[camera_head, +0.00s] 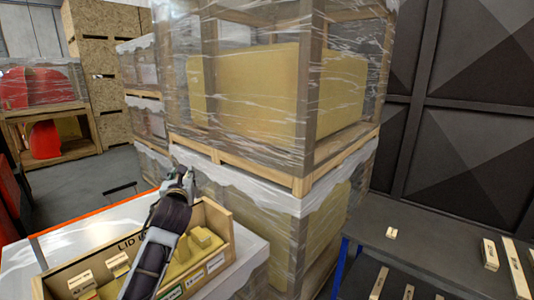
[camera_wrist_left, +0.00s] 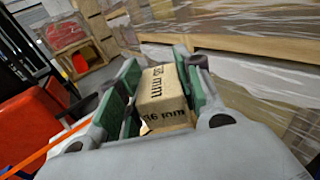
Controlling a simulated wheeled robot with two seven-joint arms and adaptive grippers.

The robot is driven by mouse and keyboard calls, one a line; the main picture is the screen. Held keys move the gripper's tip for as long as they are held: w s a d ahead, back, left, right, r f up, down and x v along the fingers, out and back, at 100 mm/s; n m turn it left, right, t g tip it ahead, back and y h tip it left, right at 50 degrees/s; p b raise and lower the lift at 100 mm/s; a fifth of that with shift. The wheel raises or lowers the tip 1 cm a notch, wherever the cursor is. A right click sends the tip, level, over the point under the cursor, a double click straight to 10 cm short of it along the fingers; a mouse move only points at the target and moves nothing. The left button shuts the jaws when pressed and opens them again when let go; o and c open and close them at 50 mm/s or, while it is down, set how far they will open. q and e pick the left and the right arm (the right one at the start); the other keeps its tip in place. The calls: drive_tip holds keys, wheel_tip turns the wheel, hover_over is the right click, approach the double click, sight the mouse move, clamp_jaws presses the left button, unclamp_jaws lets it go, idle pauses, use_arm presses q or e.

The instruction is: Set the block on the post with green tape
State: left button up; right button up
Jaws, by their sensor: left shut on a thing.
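My left gripper (camera_head: 180,178) is raised above the far edge of a wooden crate, with its arm crossing over the crate. In the left wrist view my left gripper (camera_wrist_left: 160,85) is shut on a light wooden block (camera_wrist_left: 163,92), held between two green finger pads. The block has black print ending in "mm" on its faces; its lower end is hidden by the gripper body. I cannot make out a post with green tape in either view. My right gripper is not in view.
The wooden crate (camera_head: 222,218) holds several labelled blocks and stands on a white table (camera_head: 85,238) with an orange edge. A dark table (camera_head: 425,255) at right bears several wooden pieces. Wrapped pallets (camera_head: 260,90) stand close behind the gripper.

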use_arm(q)
drive_tip(key=shift+s+d+f+m+h, duration=0.25)
drive_tip(key=shift+s+d+m+h, duration=0.35)
drive_tip(key=shift+s+d+h, duration=0.25)
drive_tip(key=s+d+f+m+h, duration=0.1)
drive_tip(key=s+f, duration=0.6)
drive_tip(key=f, duration=0.6)
drive_tip(key=s+d+f+h, duration=0.2)
drive_tip(key=s+f, duration=0.5)
drive_tip(key=f, duration=0.7)
drive_tip(key=shift+s+d+f+m+t, duration=0.2)
drive_tip(key=shift+m+t, duration=0.1)
drive_tip(key=shift+m, duration=0.1)
drive_tip(key=shift+a+r+y, duration=0.15)
drive_tip(key=shift+r+y, duration=0.1)
drive_tip(key=shift+r, duration=0.2)
idle(0.7)
drive_tip(key=shift+s+f, duration=0.2)
drive_tip(key=shift+f, duration=0.1)
drive_tip(key=s+f, duration=0.4)
drive_tip(key=f, duration=0.2)
drive_tip(key=shift+s, duration=0.15)
idle(0.8)
